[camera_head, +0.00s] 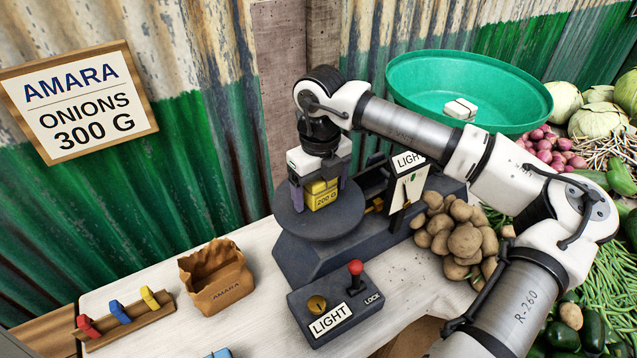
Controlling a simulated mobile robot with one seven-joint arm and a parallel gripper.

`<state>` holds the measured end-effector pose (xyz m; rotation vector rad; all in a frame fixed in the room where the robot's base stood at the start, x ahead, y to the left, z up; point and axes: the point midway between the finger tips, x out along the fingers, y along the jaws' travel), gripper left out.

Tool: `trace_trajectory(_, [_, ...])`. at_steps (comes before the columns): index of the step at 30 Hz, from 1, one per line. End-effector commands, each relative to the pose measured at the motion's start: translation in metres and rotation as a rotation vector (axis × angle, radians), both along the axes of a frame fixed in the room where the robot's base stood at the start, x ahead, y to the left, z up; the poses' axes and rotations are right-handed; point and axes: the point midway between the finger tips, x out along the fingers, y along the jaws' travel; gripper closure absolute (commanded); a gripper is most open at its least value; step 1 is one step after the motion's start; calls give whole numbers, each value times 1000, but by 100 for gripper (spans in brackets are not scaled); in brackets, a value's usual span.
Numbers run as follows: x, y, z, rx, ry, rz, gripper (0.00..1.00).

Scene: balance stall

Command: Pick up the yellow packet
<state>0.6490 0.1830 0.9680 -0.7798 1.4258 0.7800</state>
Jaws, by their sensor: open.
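The yellow packet (323,199), marked "200 G", sits on the round dark pan (335,228) of the balance. My gripper (320,190) points down over it from above. Its jaws are open, with one finger on the left of the packet and one on the right. Whether either finger touches the packet cannot be told. The top of the packet is partly hidden by my gripper.
A control box (333,307) with a red-knobbed lever stands in front of the balance. A brown paper bag (216,278) and a wooden rack (125,320) with coloured pieces stand left. A green bowl (420,85) holds a white block. Potatoes (465,240) lie right.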

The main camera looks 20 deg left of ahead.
Motion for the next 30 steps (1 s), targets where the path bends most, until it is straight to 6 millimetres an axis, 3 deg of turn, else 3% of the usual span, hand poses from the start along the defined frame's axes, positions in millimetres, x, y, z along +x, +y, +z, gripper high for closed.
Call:
trace_trajectory(5, [0, 0, 0, 0, 0, 0, 20])
trace_trajectory(18, [0, 0, 0, 0, 0, 0, 75])
trace_trajectory(30, [1, 0, 10, -1, -2, -1, 75])
